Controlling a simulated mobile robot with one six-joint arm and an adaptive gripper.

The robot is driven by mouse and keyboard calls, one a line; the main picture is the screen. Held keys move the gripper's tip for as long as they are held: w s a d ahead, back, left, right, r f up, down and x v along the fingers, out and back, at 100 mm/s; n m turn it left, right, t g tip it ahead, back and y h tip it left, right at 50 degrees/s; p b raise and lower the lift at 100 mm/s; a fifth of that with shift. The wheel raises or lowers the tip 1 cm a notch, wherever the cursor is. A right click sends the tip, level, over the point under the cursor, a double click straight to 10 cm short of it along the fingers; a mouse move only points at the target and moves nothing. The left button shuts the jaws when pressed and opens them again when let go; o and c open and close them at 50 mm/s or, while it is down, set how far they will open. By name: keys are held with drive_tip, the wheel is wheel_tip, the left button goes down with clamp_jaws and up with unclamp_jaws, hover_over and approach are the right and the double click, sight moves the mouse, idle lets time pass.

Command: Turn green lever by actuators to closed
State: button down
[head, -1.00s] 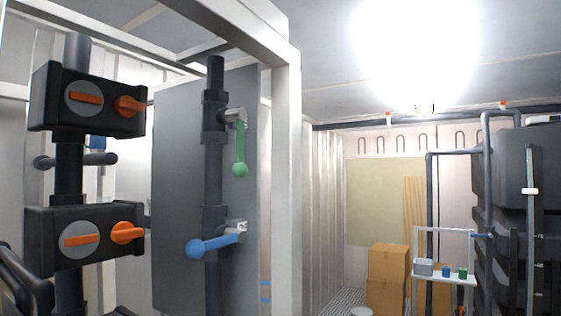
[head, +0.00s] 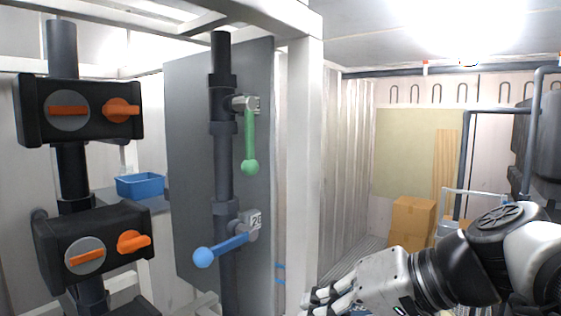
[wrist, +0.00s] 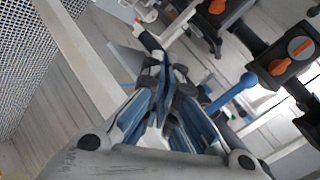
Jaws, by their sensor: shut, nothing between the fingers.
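The green lever (head: 250,140) hangs straight down from a valve on the dark vertical pipe (head: 222,160), its ball end lowest. Below it, the blue lever (head: 225,248) points left and slightly down, across the pipe. Two black actuators with orange knobs, an upper one (head: 88,110) and a lower one (head: 98,246), stand on another pipe to the left. My gripper (head: 318,300) is at the bottom of the head view, right of and below both levers, apart from them. In the wrist view its fingers (wrist: 165,85) are together and empty. The blue lever (wrist: 230,95) shows there; I cannot make out the green one.
A white frame post (head: 303,170) stands between the levers and the open room on the right. A grey panel (head: 190,150) is behind the pipe. A blue bin (head: 140,185) is at the back left. Cardboard boxes (head: 412,222) stand farther back.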

drive_tip(key=w+d+r+t+y+p, duration=0.1)
drive_tip(key=w+d+r+y+p, duration=0.15)
drive_tip(key=r, duration=0.45)
drive_tip(key=w+d+r+t+y+p, duration=0.15)
drive_tip(key=w+r, duration=0.25)
drive_tip(key=r, duration=0.4)
drive_tip(key=t+y, duration=0.1)
drive_tip(key=t, duration=0.1)
approach(273, 136)
drive_tip(key=shift+n+g, duration=0.25)
drive_tip(key=shift+n, duration=0.05)
drive_tip(key=p+x, duration=0.2)
drive_tip(key=x, duration=0.4)
drive_tip(key=shift+w+a, duration=0.15)
drive_tip(key=shift+s+a+f, duration=1)
drive_tip(key=shift+s+f, duration=0.05)
drive_tip(key=shift+s, duration=0.1)
drive_tip(key=shift+a+f, duration=0.1)
drive_tip(key=shift+f, duration=0.05)
